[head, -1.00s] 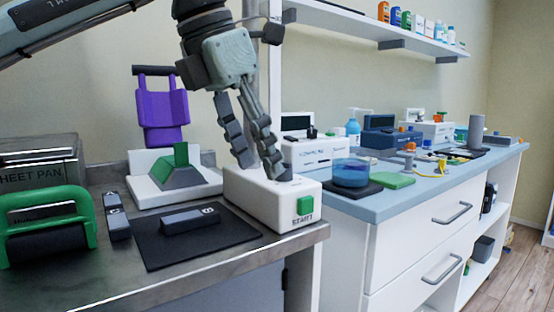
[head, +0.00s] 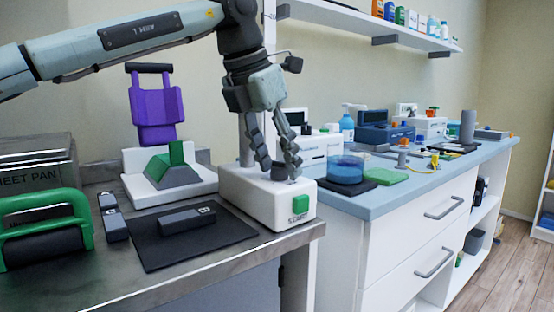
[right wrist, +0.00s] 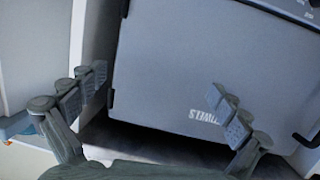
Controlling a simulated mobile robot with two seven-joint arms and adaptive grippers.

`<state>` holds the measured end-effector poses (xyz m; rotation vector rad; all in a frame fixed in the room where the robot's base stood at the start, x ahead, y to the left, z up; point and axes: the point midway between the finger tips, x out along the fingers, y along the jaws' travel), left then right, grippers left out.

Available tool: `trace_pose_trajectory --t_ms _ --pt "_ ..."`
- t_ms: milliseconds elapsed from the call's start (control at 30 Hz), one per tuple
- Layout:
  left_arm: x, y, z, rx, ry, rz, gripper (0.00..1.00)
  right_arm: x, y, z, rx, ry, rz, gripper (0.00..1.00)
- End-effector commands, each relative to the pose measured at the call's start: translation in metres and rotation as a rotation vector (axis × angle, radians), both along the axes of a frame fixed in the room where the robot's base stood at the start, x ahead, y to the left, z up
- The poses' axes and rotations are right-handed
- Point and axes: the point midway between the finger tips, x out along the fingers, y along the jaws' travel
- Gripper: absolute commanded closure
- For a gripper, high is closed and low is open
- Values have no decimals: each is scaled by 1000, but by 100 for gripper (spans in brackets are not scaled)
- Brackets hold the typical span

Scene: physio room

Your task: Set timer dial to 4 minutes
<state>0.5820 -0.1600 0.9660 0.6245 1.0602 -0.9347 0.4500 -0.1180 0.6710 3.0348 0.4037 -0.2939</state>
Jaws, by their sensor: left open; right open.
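The timer is a white box (head: 245,197) with a green START button (head: 299,204) on its front, at the right end of the metal counter. A dark dial (head: 279,172) sits on its top, partly hidden by my fingers. My left gripper (head: 278,168) points down over the box, open, with one finger on each side of the dial; I cannot tell whether they touch it. The dial's markings are not readable. My right gripper (right wrist: 160,100) is open and empty in the right wrist view, in front of a grey box (right wrist: 200,65).
A black mat (head: 160,247) with a grey block (head: 187,220) lies left of the timer. A white-based device (head: 140,190) and a purple chair-shaped thing (head: 156,112) stand behind. A blue counter (head: 372,205) with a blue-filled bowl (head: 345,171) is to the right.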

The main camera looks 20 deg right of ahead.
Motion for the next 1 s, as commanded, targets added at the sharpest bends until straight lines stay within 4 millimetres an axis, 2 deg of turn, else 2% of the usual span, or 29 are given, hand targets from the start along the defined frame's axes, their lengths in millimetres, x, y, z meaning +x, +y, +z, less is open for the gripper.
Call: trace_pose_trajectory --t_ms 200,600,733,867,1000 --pt "0 0 0 0 0 0 53 0 0 1 2 -4 1 0" --pt "0 0 0 0 0 0 100 0 0 1 2 -4 0 0" --pt "0 0 0 0 1 -4 100 0 0 2 0 1 0 0" --pt "0 0 2 0 2 -27 100 -4 -14 -20 -49 109 -26 0" --pt "0 0 3 -1 1 -64 100 -16 -38 -51 -116 271 -67 0"
